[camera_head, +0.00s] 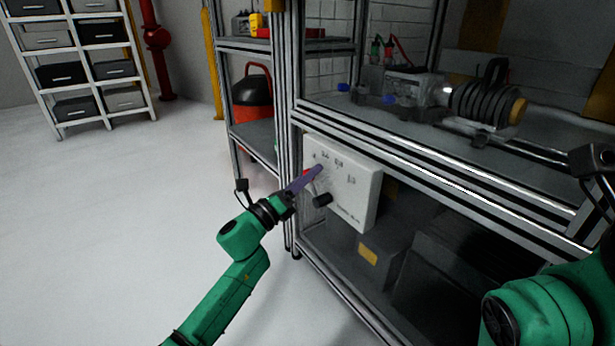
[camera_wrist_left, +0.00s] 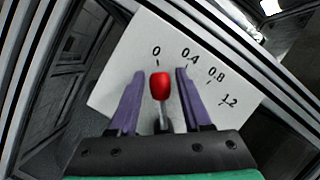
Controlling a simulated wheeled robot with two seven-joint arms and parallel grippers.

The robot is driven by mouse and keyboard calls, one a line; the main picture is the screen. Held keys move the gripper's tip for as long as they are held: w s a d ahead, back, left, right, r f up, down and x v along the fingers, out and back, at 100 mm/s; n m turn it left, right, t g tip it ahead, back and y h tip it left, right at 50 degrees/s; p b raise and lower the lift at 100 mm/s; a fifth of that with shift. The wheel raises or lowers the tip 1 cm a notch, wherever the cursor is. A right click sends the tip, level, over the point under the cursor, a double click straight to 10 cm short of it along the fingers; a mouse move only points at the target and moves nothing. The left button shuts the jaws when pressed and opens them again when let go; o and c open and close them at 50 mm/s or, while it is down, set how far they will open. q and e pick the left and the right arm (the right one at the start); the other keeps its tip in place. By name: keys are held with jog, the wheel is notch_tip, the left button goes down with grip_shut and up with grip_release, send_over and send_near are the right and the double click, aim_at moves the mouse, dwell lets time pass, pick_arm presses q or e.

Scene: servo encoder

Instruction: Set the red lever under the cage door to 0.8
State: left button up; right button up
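The white panel (camera_head: 357,185) hangs under the cage's lower rail. In the left wrist view its face (camera_wrist_left: 122,88) carries the marks 0, 0.4, 0.8 and 1.2. The red lever (camera_wrist_left: 160,86) points up at the 0 mark, its grey shaft running down behind the gripper body. My left gripper (camera_wrist_left: 158,75) is open, with one purple finger on each side of the lever and a visible gap to both. In the head view the left gripper (camera_head: 312,175) is at the panel's left part and mostly hides the lever. My right arm shows at the right edge; its fingers are out of view.
The metal cage frame (camera_head: 430,165) runs close above. A grey box (camera_head: 385,250) with a yellow label sits below the panel. The floor to the left is clear.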

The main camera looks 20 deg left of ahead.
pick_arm(q)
grip_shut()
jog(key=shift+f, duration=0.1)
dwell(1.1)
